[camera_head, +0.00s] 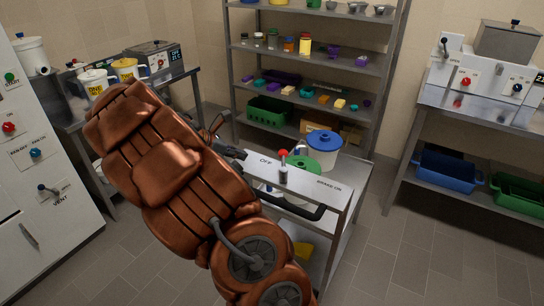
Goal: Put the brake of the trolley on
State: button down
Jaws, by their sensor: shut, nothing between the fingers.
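The trolley (318,205) stands in the lower middle, with a pale top panel and a black push handle (300,211) on the near side. A short brake lever (283,172) with a red knob (283,153) sticks up from the panel. The panel reads OFF left of the lever and BRAKE ON to its right. The lever stands nearly upright, nearer the OFF label. My gripper (231,148) is just left of the panel's OFF end, apart from the lever, partly hidden behind my copper-coloured arm. It is shut and empty.
The trolley carries a white pot with a blue lid (322,139) and a green-lidded pot (304,179) behind the panel. Shelves (310,65) stand behind it. A steel bench (480,115) is at right, a white cabinet (45,170) at left. Floor right of the trolley is clear.

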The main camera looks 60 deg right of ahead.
aim_at(283, 163)
jog(key=p+x, duration=0.2)
jog(key=x, duration=0.8)
jog(key=shift+s+d+p, duration=0.1)
jog(key=shift+p, duration=0.3)
jog(key=shift+s+d+r+p, duration=0.15)
jog(key=shift+s+d+p, duration=0.1)
jog(key=shift+d, duration=0.2)
jog(key=shift+s+d+r+p, duration=0.15)
jog(key=shift+s+d+p, duration=0.05)
jog(key=shift+d, duration=0.3)
jog(key=shift+s+d, duration=0.2)
jog(key=shift+d, duration=0.5)
